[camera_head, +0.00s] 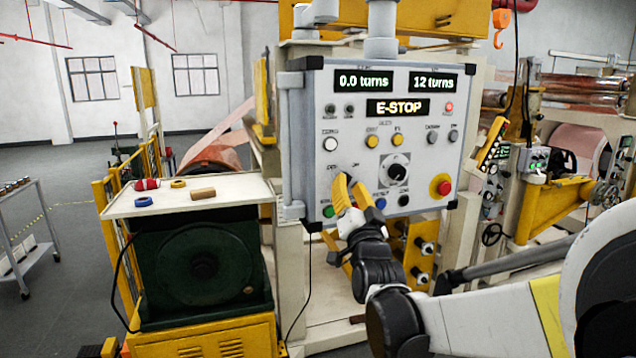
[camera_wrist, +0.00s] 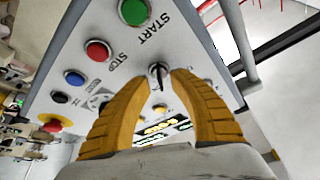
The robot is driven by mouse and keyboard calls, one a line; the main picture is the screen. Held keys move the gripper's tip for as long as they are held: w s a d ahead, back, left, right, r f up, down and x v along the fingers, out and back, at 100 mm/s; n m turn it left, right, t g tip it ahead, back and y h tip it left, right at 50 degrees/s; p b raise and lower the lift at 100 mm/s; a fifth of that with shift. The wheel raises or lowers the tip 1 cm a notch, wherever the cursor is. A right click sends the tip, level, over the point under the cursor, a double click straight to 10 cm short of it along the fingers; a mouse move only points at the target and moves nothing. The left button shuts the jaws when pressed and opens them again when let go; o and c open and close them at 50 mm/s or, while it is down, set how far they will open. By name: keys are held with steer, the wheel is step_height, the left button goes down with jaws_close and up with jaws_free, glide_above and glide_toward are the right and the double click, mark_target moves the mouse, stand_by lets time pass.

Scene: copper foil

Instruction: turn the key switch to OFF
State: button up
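The key switch (camera_wrist: 157,70) is a small round metal lock with a dark key in it, on a grey control panel (camera_head: 312,115). In the wrist view it lies between the tips of my yellow gripper fingers (camera_wrist: 161,73). The fingers are apart, one on each side of the key; I cannot tell whether either touches it. In the head view my gripper (camera_head: 351,188) is at the panel's lower left and hides the switch; small labels show just above the fingers. I cannot tell which label the key points to.
A green START button (camera_wrist: 133,11) and a red STOP button (camera_wrist: 97,51) are close to the fingers. A red emergency-stop button (camera_head: 441,187) on yellow and a large dial (camera_head: 397,172) are to the right. The display (camera_head: 398,108) reads E-STOP. A white-topped bench (camera_head: 235,197) stands left.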

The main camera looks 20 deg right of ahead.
steer(key=shift+x, duration=0.85)
jaws_close()
steer(key=shift+n, duration=0.5)
steer(key=n+y, duration=0.2)
steer(key=n, duration=0.1)
steer(key=n+t+y+b, duration=0.1)
steer(key=n, duration=0.3)
steer(key=shift+y, duration=0.4)
steer(key=n+y, duration=0.2)
steer(key=n, duration=0.2)
steer(key=n+g+y, duration=0.1)
steer(key=n+y, duration=0.2)
steer(key=n, duration=0.2)
steer(key=shift+p, duration=0.35)
steer(key=shift+n, duration=0.4)
